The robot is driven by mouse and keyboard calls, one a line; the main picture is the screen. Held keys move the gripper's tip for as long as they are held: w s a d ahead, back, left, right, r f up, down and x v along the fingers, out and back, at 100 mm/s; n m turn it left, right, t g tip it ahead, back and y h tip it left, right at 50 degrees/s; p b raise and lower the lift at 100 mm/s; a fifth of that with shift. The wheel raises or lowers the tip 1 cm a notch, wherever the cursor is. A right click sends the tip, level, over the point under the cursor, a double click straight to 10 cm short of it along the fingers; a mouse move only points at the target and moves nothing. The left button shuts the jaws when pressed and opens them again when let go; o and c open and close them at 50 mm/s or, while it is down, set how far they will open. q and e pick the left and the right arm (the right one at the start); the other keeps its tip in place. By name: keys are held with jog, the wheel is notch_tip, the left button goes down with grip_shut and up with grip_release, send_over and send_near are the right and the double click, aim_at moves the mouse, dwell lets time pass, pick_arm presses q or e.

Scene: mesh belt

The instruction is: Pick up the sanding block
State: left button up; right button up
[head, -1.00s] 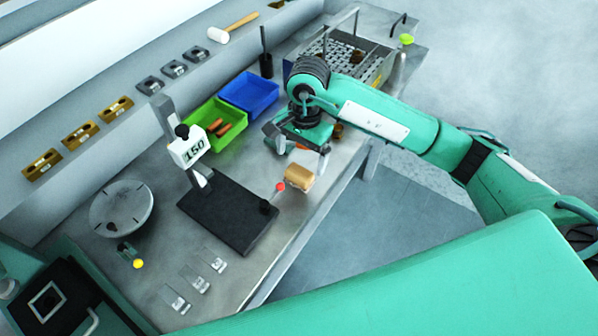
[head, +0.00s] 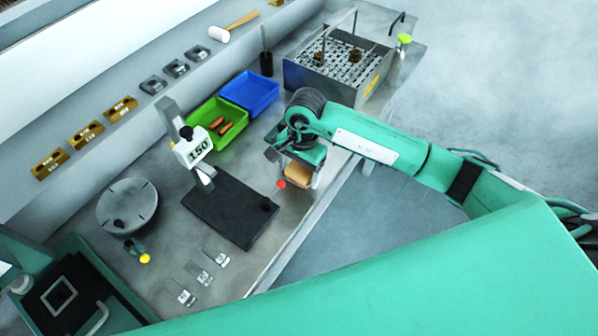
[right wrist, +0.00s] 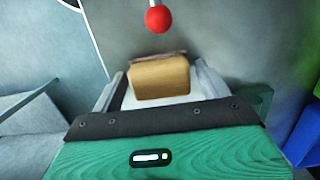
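The sanding block (head: 297,190) is a tan, rounded block on the metal bench near its front edge, to the right of the black stand base. My right gripper (head: 298,172) is over it in the head view and hides part of it. In the right wrist view the sanding block (right wrist: 160,78) lies between the two open fingers of the right gripper (right wrist: 160,88), with a gap visible on each side. My left gripper is not in view.
Green (head: 232,137) and blue (head: 262,88) bins stand behind. A mesh belt unit (head: 322,84) is at the far end. The bench's front edge is close.

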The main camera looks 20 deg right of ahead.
aim_at(299, 169)
jog(key=c, duration=0.7)
jog(key=shift+r, duration=0.1)
jog(key=shift+c, duration=0.2)
jog(key=shift+r, duration=0.55)
notch_tip(299, 169, up, 19)
jog(key=b, duration=0.4)
jog(key=shift+f, duration=0.1)
